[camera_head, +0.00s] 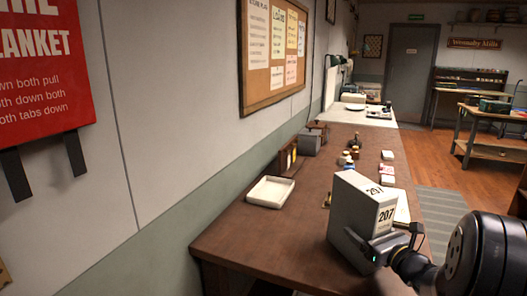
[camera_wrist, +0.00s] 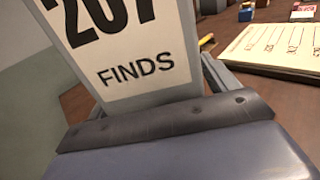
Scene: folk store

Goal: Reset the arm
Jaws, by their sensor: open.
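My gripper (camera_head: 384,240) is at the lower right of the head view, at the near face of a grey-white box (camera_head: 352,212) marked 207. The box stands upright on the brown counter (camera_head: 262,232). My gripper is open, with one finger towards each side of the box's lower part. In the wrist view the box (camera_wrist: 128,50) fills the upper middle, with "FINDS" on its label, and a finger shows at its right side. I cannot tell whether the fingers touch the box.
A white tray (camera_head: 270,192) lies on the counter to the left. A paper sheet (camera_wrist: 272,48) lies right of the box. Small bottles (camera_head: 347,158) and cards stand farther back. A wall with a notice board (camera_head: 272,50) runs along the left.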

